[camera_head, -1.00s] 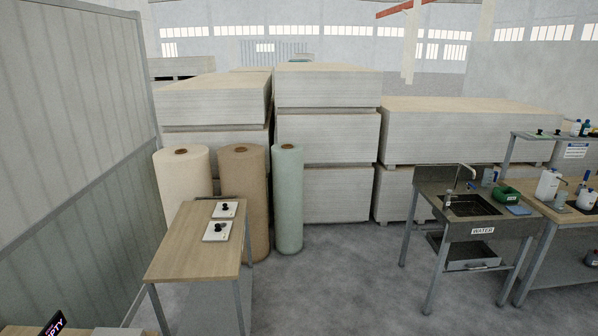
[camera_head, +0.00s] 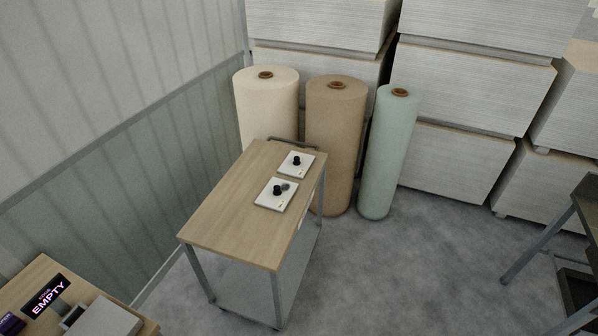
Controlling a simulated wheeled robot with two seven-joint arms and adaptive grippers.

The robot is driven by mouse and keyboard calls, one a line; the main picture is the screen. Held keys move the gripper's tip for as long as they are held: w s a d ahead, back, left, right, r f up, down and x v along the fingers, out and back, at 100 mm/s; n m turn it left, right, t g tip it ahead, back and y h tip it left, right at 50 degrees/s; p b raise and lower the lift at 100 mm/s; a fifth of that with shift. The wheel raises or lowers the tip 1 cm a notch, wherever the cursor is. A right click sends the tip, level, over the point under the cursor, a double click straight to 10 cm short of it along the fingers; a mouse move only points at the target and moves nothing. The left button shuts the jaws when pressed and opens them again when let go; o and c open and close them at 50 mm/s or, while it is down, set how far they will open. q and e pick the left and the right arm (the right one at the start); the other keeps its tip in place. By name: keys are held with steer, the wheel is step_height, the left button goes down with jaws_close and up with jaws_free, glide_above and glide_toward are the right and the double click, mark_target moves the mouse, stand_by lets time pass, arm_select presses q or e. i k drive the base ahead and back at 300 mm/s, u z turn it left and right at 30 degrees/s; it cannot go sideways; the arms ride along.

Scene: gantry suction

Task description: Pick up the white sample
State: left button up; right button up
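Two white square plates, each with a black knob on top, lie on a wooden-topped cart (camera_head: 225,215) in the head view. The nearer white plate (camera_head: 268,204) and the farther white plate (camera_head: 300,172) sit toward the cart's back right end. Which of them, if either, is the white sample I cannot tell. Neither of my grippers shows in the view.
Cream (camera_head: 268,110), brown (camera_head: 335,130) and green (camera_head: 390,150) rolls stand upright behind the cart. Stacked boards (camera_head: 470,90) fill the back. A table with an "EMPTY" display (camera_head: 48,297) is at the lower left. Grey floor (camera_head: 420,280) right of the cart is open.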

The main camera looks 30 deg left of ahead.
mark_target(277, 196)
steer(key=i, duration=2.15)
steer(key=u, duration=2.9)
